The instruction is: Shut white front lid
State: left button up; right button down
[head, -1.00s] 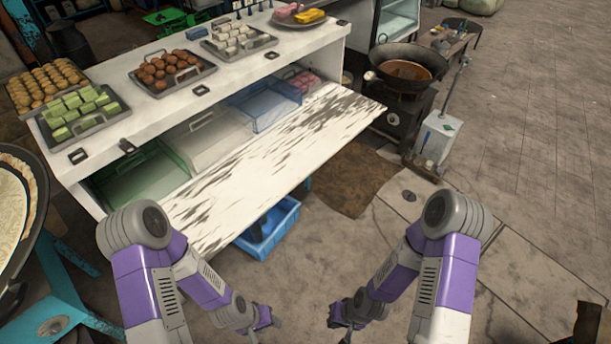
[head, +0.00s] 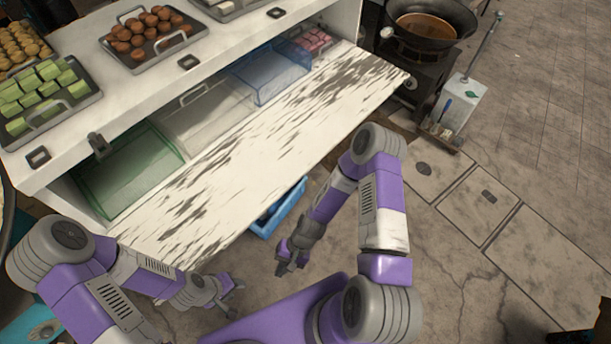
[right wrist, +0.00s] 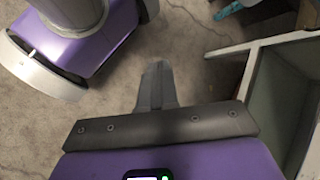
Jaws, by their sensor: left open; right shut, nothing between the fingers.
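The white front lid (head: 270,145) is a long panel with worn, dark-streaked paint. It is folded down and open, sticking out from the front of the white stall cabinet (head: 215,52). My left gripper (head: 232,284) is open and empty, in front of the lid's outer edge at its near left part. My right gripper (head: 284,268) is shut and empty, in front of the lid and apart from it. Its closed fingers also show in the right wrist view (right wrist: 157,75), over the floor.
Inside the cabinet are a green bin (head: 130,172), a clear bin (head: 205,112) and a blue bin (head: 272,72). A blue crate (head: 280,212) stands on the floor under the lid. A wok (head: 425,25) on a stove is at the right.

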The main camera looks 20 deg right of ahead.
jog(key=w+a+f+m+t+y+b, duration=0.35)
jog(key=w+f+m+y+b, duration=0.2)
jog(key=w+m+y, duration=0.35)
jog(key=w+d+m+t+y+b, duration=0.3)
jog(key=w+d+m+t+b, duration=0.2)
jog(key=w+d+t, duration=0.3)
jog(key=w+d+f+m+t+h+b, duration=0.15)
jog(key=d+m+t+h+b, duration=0.25)
jog(key=d+m+t+h, duration=1.05)
pick_arm(q)
notch_tip(320, 180, down, 16)
pick_arm(e)
jog(key=w+d+r+n+t+y, duration=0.1)
jog(key=w+d+r+n+y, duration=0.2)
jog(key=r, duration=0.7)
jog(key=shift+w+d+y, duration=0.85)
jog(key=shift+w+y, duration=0.4)
jog(key=shift+w, duration=0.4)
pick_arm(q)
jog(key=shift+r+p, duration=0.2)
jog(key=shift+p, duration=0.2)
pick_arm(e)
jog(key=shift+r+n, duration=0.15)
jog(key=shift+n, duration=0.1)
